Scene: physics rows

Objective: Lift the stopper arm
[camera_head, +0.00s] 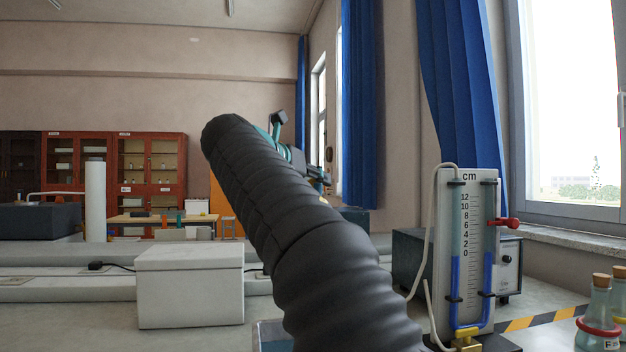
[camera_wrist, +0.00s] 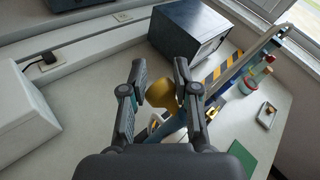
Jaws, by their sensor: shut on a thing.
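In the wrist view a rounded golden-yellow knob (camera_wrist: 162,94) sits between the fingers of my gripper (camera_wrist: 159,80). The fingers are closed on it from both sides. More yellow shows just below it, and a blue-grey bar (camera_wrist: 172,126) runs beneath; the gripper body hides the rest. I cannot tell for sure that the knob belongs to the stopper arm, and no other part is clearly that arm. In the head view my black-sleeved arm covers the middle, and the fingertips and knob are not clear there.
A manometer board (camera_head: 470,240) with a cm scale and blue liquid stands right of my arm. Behind it is a dark box (camera_head: 508,267). A white block (camera_head: 190,284) is at left. Stoppered flasks (camera_head: 600,312) stand at right, near striped tape (camera_head: 540,318).

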